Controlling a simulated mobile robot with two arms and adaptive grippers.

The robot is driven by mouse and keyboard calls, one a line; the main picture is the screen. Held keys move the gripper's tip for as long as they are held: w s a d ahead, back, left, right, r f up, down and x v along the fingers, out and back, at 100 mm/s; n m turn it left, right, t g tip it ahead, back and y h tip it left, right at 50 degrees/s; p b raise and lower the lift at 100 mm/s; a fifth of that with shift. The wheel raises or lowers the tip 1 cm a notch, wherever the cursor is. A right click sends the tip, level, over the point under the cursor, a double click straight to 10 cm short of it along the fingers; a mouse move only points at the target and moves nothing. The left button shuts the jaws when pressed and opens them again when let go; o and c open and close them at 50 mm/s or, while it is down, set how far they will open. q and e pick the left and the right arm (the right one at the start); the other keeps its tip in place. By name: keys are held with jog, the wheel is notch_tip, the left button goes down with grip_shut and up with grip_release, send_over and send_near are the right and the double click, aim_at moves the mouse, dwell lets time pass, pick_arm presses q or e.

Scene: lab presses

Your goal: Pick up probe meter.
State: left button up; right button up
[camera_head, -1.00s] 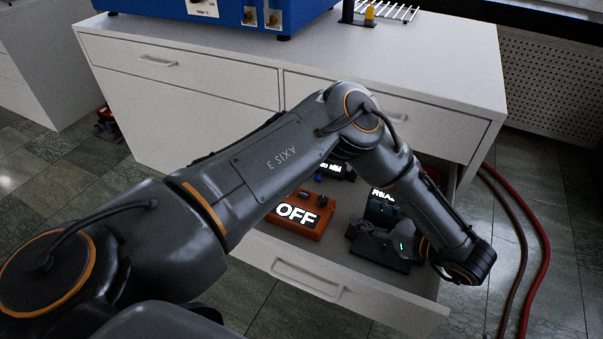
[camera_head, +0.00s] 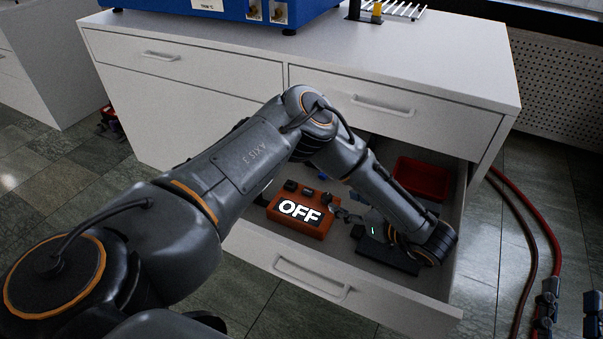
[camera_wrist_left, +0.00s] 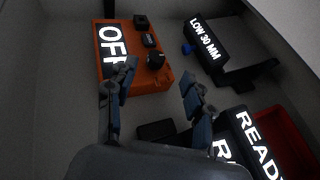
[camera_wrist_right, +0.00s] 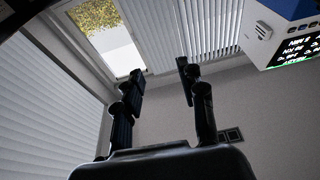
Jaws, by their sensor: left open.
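The orange box-shaped meter (camera_head: 300,212), which looks like the probe meter, lies in the open drawer with a lit "OFF" display. In the left wrist view the orange meter (camera_wrist_left: 133,80) shows a black knob and small black parts on top. My left gripper (camera_head: 352,217) is in the drawer just right of the meter. My right gripper (camera_wrist_right: 159,72) is open and empty, pointing toward a window and blinds.
The drawer front (camera_head: 310,280) and side walls enclose the drawer. It also holds a black "LOW 30 MM" device (camera_wrist_left: 205,45), a black "READY" device (camera_wrist_left: 250,135) and a red tray (camera_head: 422,180). A blue machine (camera_head: 235,8) stands on the cabinet. Red hoses (camera_head: 525,230) lie to the right.

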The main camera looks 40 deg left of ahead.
aim_at(329, 197)
pick_arm(q)
jog(key=shift+a+f, duration=0.2)
jog(key=shift+a, duration=0.1)
jog(key=b+x, duration=0.2)
jog(key=x, duration=0.1)
jog(key=shift+s+a+f, duration=0.1)
jog(key=shift+a+f, duration=0.15)
jog(key=shift+f, duration=0.05)
jog(key=shift+a+f, duration=0.15)
jog(key=shift+a, duration=0.3)
pick_arm(e)
jog(key=s+r+t+y, duration=0.2)
jog(key=s+r+t, duration=0.2)
jog(key=r, duration=0.3)
jog(key=shift+s+r+t, duration=0.35)
jog(key=shift+r+t, duration=0.05)
jog(key=shift+t, duration=0.4)
pick_arm(q)
grip_shut()
